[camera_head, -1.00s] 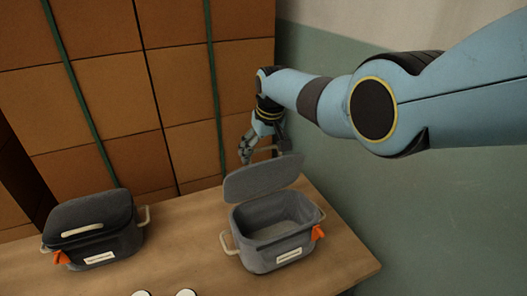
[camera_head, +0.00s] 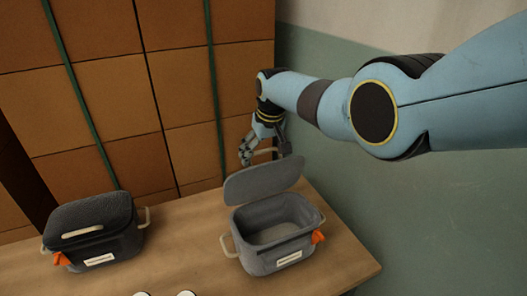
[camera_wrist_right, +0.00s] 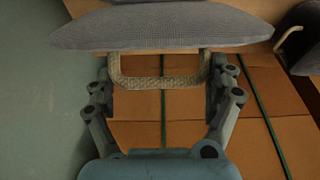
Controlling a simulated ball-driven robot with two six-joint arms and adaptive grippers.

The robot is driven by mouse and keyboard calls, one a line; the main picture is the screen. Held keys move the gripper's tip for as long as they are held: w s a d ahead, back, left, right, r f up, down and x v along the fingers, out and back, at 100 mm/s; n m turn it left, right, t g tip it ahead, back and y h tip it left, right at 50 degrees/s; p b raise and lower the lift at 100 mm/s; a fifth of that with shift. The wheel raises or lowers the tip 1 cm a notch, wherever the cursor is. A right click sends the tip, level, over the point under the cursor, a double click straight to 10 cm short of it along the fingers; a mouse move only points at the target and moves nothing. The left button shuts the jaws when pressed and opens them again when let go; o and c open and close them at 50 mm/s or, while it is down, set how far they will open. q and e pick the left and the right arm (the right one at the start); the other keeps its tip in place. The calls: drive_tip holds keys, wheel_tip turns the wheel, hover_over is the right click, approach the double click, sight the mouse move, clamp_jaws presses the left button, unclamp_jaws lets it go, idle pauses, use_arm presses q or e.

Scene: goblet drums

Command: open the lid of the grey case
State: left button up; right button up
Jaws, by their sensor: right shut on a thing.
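The grey case (camera_head: 250,258) stands on the table at the right in the head view. Its lid (camera_head: 262,181) is raised and tilted up at the back, and the case's hollow inside shows. My right gripper (camera_head: 265,153) is behind the lid, shut on the lid's pale handle. In the right wrist view the handle (camera_wrist_right: 160,82) lies between the two fingers of this gripper (camera_wrist_right: 162,84), with the lid (camera_wrist_right: 160,28) just beyond. My left gripper is not in view.
A darker case (camera_head: 120,243) with its lid down stands at the left of the wooden table (camera_head: 185,255). Two white round things (camera_head: 186,294) are cut off at the bottom edge. Brown stacked boxes (camera_head: 110,100) and a green-grey wall (camera_head: 440,210) stand close behind.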

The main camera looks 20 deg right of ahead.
drive_tip(key=shift+a+f, duration=0.1)
drive_tip(key=o, duration=1.4)
drive_tip(key=shift+v, duration=6)
